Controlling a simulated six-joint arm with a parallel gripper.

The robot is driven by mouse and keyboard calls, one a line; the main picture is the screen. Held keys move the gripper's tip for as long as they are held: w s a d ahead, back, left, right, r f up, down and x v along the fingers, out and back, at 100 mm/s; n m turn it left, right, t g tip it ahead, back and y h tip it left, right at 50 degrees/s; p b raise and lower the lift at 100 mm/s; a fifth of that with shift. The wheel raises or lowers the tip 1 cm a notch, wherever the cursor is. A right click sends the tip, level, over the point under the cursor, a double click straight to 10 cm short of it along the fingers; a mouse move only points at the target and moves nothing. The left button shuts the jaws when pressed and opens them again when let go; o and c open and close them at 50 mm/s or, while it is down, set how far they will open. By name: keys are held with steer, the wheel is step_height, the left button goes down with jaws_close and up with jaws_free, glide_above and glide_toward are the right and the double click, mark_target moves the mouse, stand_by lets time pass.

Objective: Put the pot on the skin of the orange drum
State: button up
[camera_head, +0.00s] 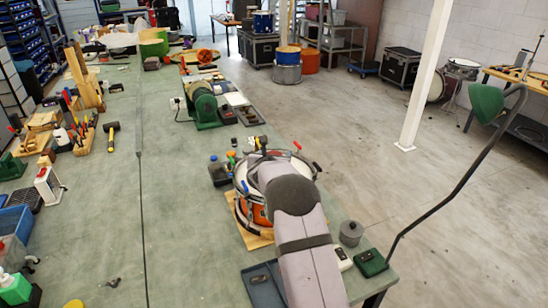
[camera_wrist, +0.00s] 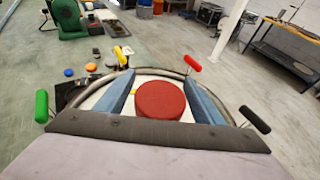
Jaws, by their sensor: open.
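The orange drum (camera_head: 258,213) lies skin up on a wooden board near the bench's right edge, with a metal rim and coloured clamp handles. My arm covers part of it. In the wrist view its white skin (camera_wrist: 145,82) shows around a red round flat-topped thing (camera_wrist: 161,101), which appears to rest on it. This may be the pot; its sides are hidden. My gripper (camera_wrist: 160,77) is open, with one blue finger on each side of the red thing and a gap showing. A small grey lidded vessel (camera_head: 351,233) stands on the bench to the right of my arm.
A green machine (camera_head: 204,104) stands farther back on the bench. A dark box (camera_head: 219,173) touches or nearly touches the drum's left side. A green box (camera_head: 370,263) and a bent lamp arm (camera_head: 462,180) are at the right. The bench's middle (camera_head: 180,230) is clear.

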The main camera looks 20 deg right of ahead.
steer(key=shift+r, duration=0.2)
steer(key=shift+s+a+r+b, duration=0.1)
steer(key=shift+s+a+b, duration=0.25)
steer(key=shift+s, duration=0.1)
steer(key=b+v, duration=0.3)
steer(key=v, duration=0.7)
steer(key=shift+s+b, duration=0.3)
steer(key=shift+s, duration=0.05)
steer(key=shift+a+r, duration=0.15)
